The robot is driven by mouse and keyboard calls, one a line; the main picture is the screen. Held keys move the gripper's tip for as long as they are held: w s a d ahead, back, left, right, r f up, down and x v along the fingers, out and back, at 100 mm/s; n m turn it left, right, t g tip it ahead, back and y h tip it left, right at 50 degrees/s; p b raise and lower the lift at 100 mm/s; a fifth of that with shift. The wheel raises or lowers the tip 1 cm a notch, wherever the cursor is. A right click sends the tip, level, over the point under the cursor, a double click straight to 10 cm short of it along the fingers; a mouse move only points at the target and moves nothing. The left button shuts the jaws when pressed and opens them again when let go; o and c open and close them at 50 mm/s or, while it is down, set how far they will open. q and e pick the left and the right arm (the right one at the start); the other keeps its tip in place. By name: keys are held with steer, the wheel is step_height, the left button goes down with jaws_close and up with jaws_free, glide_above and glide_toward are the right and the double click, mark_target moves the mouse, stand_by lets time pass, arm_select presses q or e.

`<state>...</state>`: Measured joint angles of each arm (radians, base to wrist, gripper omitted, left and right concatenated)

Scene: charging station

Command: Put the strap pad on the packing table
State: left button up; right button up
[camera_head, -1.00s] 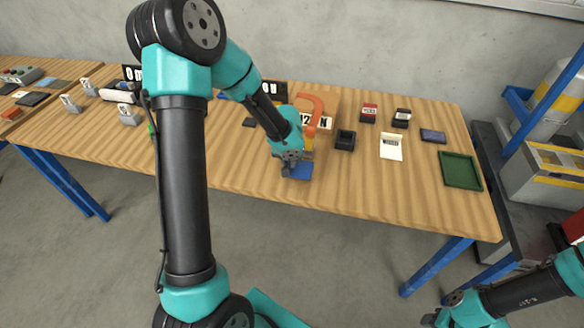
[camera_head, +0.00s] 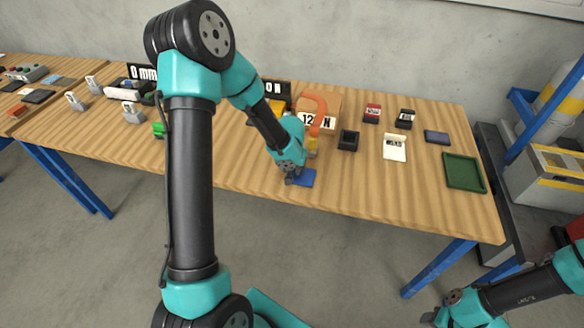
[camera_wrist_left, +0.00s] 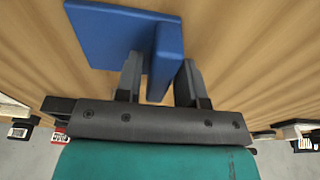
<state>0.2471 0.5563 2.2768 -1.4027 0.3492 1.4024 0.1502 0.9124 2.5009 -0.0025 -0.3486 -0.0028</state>
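A blue piece (camera_head: 307,178), which I take to be the strap pad, lies near the front edge of the wooden table (camera_head: 240,178). In the left wrist view it has a flat blue plate (camera_wrist_left: 108,38) and an upright blue fin. My left gripper (camera_head: 290,180) is down at this piece. In the wrist view the fingers (camera_wrist_left: 160,85) stand on either side of the fin, with narrow gaps showing, so it looks open around it. My right gripper (camera_head: 440,317) is low at the lower right, away from the table; its fingers are unclear.
A green tray (camera_head: 464,172) lies at the right end. The tabletop between box and tray's front is mostly clear.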

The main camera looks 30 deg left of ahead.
arm_select(q)
steer(key=shift+o, duration=0.7)
step_height(320, 180, up, 12)
steer(key=s, duration=0.1)
steer(key=shift+s+d, duration=0.3)
steer(key=shift+s, duration=0.1)
